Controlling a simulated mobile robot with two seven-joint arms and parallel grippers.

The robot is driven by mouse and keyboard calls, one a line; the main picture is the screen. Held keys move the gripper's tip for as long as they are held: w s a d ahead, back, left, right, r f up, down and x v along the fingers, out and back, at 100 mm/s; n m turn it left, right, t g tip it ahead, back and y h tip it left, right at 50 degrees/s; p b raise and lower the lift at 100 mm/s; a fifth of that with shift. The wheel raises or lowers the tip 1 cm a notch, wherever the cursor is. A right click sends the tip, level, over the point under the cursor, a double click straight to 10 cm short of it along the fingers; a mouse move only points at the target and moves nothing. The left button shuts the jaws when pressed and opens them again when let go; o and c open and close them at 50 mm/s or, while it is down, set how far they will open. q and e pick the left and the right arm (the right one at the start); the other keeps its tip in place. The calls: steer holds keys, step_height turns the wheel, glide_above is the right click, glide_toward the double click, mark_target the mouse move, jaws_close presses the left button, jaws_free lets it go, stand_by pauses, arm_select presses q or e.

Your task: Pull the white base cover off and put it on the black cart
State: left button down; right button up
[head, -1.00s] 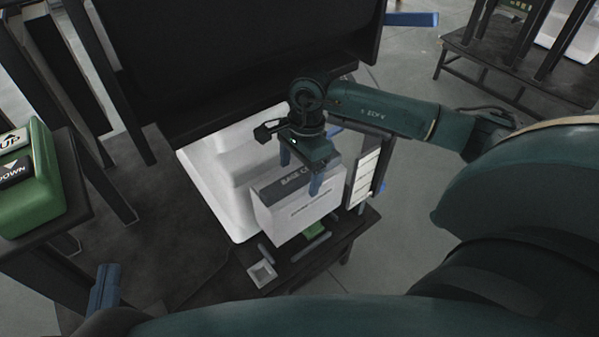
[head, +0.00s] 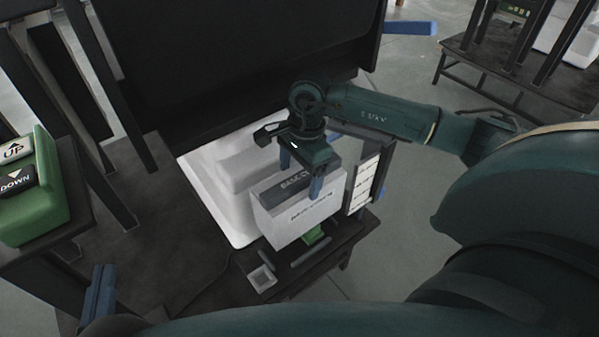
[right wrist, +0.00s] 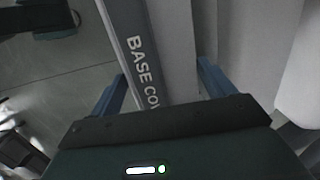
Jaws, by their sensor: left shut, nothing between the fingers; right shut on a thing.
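The white base cover (head: 298,217), a boxy panel with a dark labelled top strip, is upright in front of the white lift base (head: 233,190). It also shows in the right wrist view (right wrist: 176,45), its "BASE COV" lettering partly hidden by my gripper. My right gripper (head: 300,178) reaches down over its top and is shut on it, one blue finger on the front face. I cannot tell whether the cover touches the base. My left gripper (head: 98,295) is shut and empty at the lower left. A black table-like stand (head: 510,80) is at the upper right; I cannot tell if it is the cart.
A green box with UP and DOWN buttons (head: 30,190) stands at the left. A dark ledge (head: 325,262) with a small grey tray (head: 262,278) lies below the cover. Dark column panels rise behind. Grey floor (head: 400,245) is open to the right.

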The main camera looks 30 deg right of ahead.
steer(key=shift+r+p, duration=2.45)
steer(key=shift+r, duration=1.3)
